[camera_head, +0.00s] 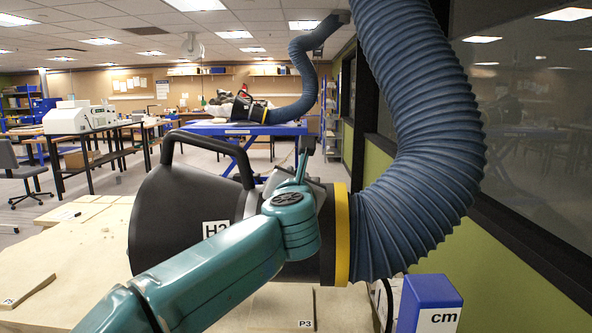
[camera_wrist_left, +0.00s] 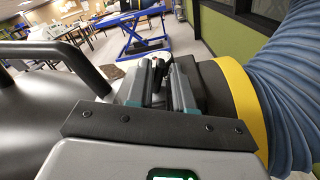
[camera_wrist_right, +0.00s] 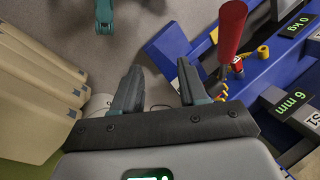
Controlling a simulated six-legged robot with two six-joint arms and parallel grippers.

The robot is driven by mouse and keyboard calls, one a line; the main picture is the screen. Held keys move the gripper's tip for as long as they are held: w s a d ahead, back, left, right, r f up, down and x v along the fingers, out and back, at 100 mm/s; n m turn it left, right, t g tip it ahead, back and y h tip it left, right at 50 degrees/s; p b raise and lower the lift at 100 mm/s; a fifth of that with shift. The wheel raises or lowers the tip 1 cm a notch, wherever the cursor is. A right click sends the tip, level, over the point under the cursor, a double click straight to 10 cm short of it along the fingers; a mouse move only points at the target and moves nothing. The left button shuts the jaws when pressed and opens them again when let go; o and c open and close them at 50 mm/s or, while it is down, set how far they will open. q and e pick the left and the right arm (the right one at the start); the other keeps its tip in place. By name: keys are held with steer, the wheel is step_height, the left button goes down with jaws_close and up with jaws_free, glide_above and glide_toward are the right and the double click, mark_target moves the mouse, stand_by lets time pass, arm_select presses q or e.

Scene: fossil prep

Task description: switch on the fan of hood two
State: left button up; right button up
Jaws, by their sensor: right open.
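A black fume hood (camera_head: 172,218) with a loop handle (camera_head: 206,140) fills the middle of the head view. Its label (camera_head: 215,231) starts with H; my arm covers part of the rest. A yellow ring (camera_head: 342,235) joins it to a ribbed blue duct (camera_head: 420,130). My left gripper (camera_head: 303,160) is at the hood's top, just behind the ring. In the left wrist view its fingers (camera_wrist_left: 160,88) are close together with something dark between them; I cannot tell if they grip it. No fan switch shows clearly. My right gripper (camera_wrist_right: 158,88) is open and empty, low beside a blue rack.
Another hood (camera_head: 247,110) with a yellow ring stands at a blue table farther back. A blue block marked cm (camera_head: 428,303) stands at lower right. In the right wrist view are tan slabs (camera_wrist_right: 30,100), a red handle (camera_wrist_right: 231,30) and a blue rack (camera_wrist_right: 275,65).

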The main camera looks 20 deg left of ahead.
arm_select(q)
steer(key=shift+w+a, duration=0.1)
steer(key=shift+w, duration=0.2)
steer(key=shift+s+r, duration=0.15)
steer(key=shift+s, duration=0.1)
steer(key=shift+w, duration=0.2)
jaws_close()
steer(key=n+b, duration=0.1)
steer(key=n, duration=0.1)
steer(key=a+n, duration=0.1)
steer(key=shift+s+n+b, duration=0.15)
steer(key=shift+n+b, duration=0.25)
steer(key=shift+s+a+n+b, duration=0.1)
steer(key=shift+a+n+b, duration=0.15)
steer(key=shift+n, duration=0.5)
steer(key=shift+s+a+n+b, duration=0.1)
steer(key=shift+n+b, duration=0.2)
steer(key=shift+n, duration=0.45)
